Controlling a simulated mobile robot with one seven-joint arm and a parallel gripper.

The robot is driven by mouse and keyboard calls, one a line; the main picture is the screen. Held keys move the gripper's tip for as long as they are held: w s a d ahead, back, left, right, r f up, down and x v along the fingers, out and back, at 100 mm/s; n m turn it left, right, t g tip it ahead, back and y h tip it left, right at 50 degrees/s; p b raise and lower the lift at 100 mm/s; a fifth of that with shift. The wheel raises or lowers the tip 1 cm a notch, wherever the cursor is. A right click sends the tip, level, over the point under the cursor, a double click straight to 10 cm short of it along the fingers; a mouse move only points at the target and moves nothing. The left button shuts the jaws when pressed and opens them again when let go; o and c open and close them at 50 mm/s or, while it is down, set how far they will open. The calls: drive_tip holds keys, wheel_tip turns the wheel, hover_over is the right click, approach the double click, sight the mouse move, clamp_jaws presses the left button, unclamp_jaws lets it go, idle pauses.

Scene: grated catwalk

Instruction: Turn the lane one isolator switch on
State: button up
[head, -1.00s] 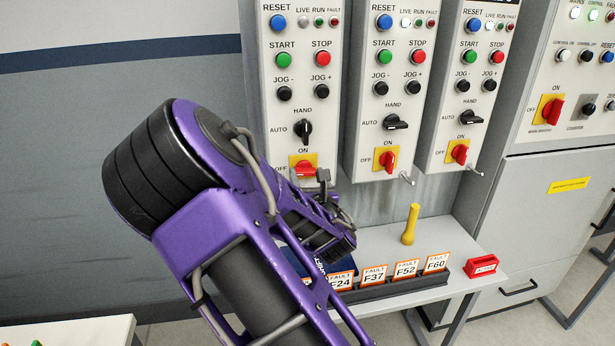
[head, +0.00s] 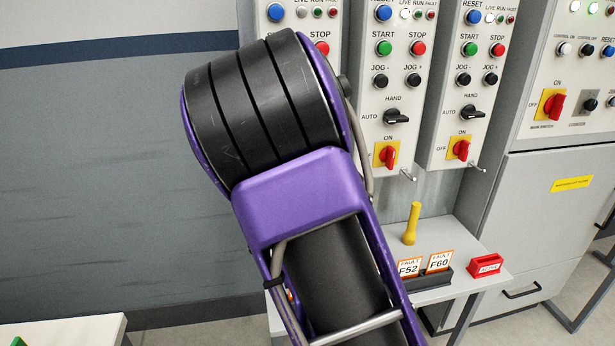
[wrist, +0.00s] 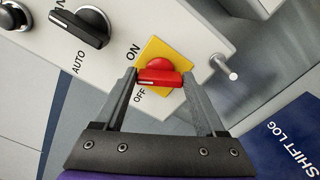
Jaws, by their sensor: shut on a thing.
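The lane one isolator is a red switch handle (wrist: 163,78) on a yellow plate (wrist: 178,52) in the wrist view. ON is printed at the plate's upper left and OFF at its lower left. My gripper (wrist: 160,76) has one finger at each end of the red handle and is shut on it. The handle's bar lies level across the wrist picture, and its left end points between the two labels. In the head view, my arm hides this switch, my gripper and most of the left-hand panel.
A black AUTO selector (wrist: 80,27) and a metal peg (wrist: 224,66) are near the switch. A blue shift log (wrist: 285,140) lies below. Two like panels with red isolators (head: 387,154) stand to the right. A yellow-handled object (head: 411,224) stands on the shelf.

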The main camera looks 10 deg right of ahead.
drive_tip(key=m+b, duration=0.1)
drive_tip(key=m, duration=0.4)
drive_tip(key=shift+m, duration=0.4)
idle(0.4)
drive_tip(key=o, duration=1.3)
drive_tip(key=shift+f, duration=0.1)
drive_tip(key=shift+s, duration=0.1)
